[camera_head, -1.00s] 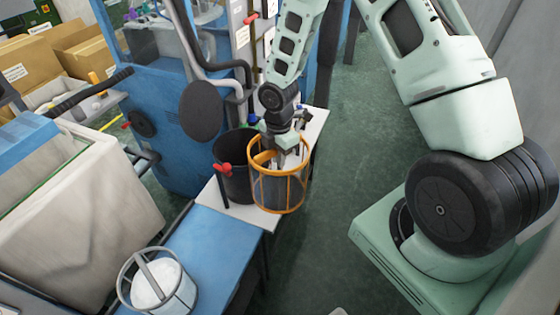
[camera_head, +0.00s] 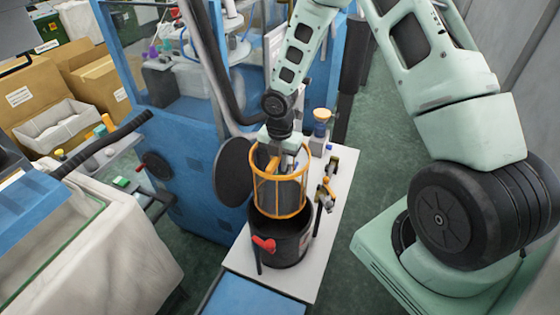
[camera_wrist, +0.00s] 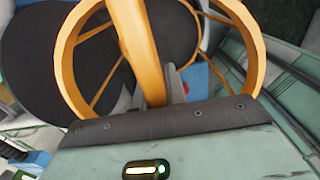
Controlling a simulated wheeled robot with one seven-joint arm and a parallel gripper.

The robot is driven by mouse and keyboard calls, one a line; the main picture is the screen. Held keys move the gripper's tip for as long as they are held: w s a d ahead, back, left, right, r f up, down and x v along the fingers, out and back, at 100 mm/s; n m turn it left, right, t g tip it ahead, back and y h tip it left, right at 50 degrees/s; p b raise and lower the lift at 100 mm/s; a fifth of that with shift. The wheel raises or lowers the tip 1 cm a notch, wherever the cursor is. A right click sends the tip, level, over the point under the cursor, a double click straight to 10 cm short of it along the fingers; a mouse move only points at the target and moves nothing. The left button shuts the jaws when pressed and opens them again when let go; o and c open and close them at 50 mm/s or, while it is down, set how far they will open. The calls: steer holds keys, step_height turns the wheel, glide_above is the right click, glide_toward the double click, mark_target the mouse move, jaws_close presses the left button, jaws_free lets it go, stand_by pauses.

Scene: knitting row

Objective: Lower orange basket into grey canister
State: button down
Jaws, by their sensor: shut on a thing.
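My gripper (camera_head: 284,160) is shut on the handle of the orange basket (camera_head: 279,187), a mesh cylinder with orange rim and ribs. The basket hangs roughly upright. In the wrist view its orange handle (camera_wrist: 137,45) runs to my gripper (camera_wrist: 172,88), with the round rim around it. The dark grey canister (camera_head: 287,250) stands on the white tabletop, open at the top. In the head view the basket's bottom overlaps the canister's mouth. I cannot tell how far it is inside. The basket hides much of the canister's opening.
A round dark lid (camera_head: 233,172) stands beside the basket, left of the canister. A red clamp-like part (camera_head: 263,244) is at the canister's front. Yellow-and-black fittings (camera_head: 327,190) and a small orange-topped container (camera_head: 322,120) are to the right on the white tabletop (camera_head: 325,235).

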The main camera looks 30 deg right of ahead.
step_height(320, 180, down, 28)
steer(key=b, duration=2.2)
steer(key=shift+f, duration=0.15)
steer(key=c, duration=0.7)
jaws_free()
steer(key=shift+c, duration=0.2)
